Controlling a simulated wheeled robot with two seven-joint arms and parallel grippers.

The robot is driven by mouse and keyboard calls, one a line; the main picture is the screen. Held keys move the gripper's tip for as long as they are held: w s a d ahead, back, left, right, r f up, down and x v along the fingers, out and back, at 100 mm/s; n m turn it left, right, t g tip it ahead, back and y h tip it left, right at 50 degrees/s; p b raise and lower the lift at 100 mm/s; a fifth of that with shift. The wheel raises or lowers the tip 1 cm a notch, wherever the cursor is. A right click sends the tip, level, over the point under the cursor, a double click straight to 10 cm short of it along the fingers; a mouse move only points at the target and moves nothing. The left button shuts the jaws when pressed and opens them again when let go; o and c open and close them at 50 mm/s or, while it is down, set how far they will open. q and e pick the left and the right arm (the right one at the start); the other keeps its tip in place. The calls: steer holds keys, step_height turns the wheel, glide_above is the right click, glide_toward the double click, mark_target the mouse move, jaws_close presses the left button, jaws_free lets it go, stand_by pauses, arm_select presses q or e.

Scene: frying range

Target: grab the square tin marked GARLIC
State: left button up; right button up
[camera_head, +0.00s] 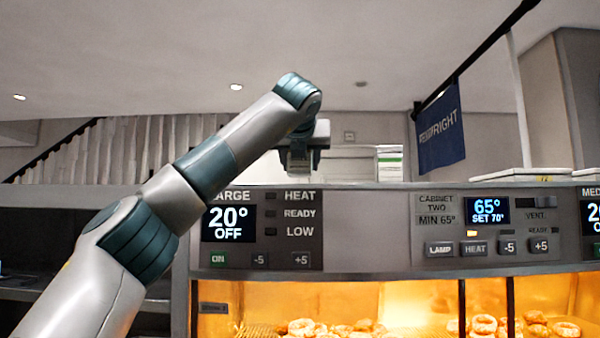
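No tin with a readable GARLIC mark shows in the head view. My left arm comes in from the lower left and reaches up over the front of the heated cabinet. My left gripper (299,162) is at its end, just above the cabinet's top edge, seen partly from behind. Its fingers are small and dark, so I cannot tell whether they are open or shut, and no held object is clear. A white block with a green stripe (390,163) stands on the cabinet top, right of the gripper and apart from it; I see no lettering on it. My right gripper is out of view.
The cabinet's control panel (380,230) spans the front, with lit displays and buttons. Below it, glass-fronted bays hold several ring-shaped pastries (484,324). A blue hanging sign (441,130) is at upper right. A pale flat tray (533,174) lies on the right top.

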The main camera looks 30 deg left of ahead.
arm_select(q)
steer(key=s+d+r+b, duration=0.3)
steer(key=s+d+r, duration=0.5)
steer(key=shift+s+d+r, duration=0.15)
steer(key=shift+s+r, duration=0.05)
steer(key=shift+r, duration=0.1)
stand_by(0.3)
steer(key=shift+f, duration=0.15)
